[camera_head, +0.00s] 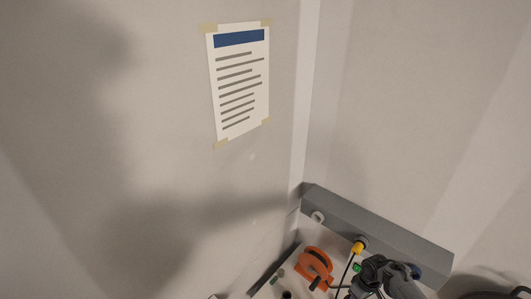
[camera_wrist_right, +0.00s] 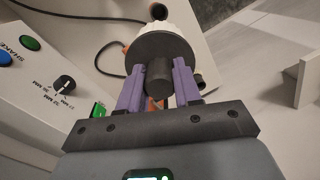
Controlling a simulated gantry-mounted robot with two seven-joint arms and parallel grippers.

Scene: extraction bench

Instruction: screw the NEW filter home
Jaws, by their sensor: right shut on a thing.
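My right gripper (camera_wrist_right: 157,68) has two purple fingers. They are shut on the dark stem of a dark round piece (camera_wrist_right: 137,49) with a white ribbed part (camera_wrist_right: 182,34) behind it; I take this for the filter, but no label shows. Whether it touches a seat or thread is hidden behind the disc. In the head view my dark right arm (camera_head: 374,272) reaches in at the bottom right, and its fingers and the held piece cannot be made out there. My left gripper is in neither view.
An orange device (camera_head: 312,263) stands left of my arm. A control box (camera_wrist_right: 35,75) with buttons and a knob is at left in the wrist view.

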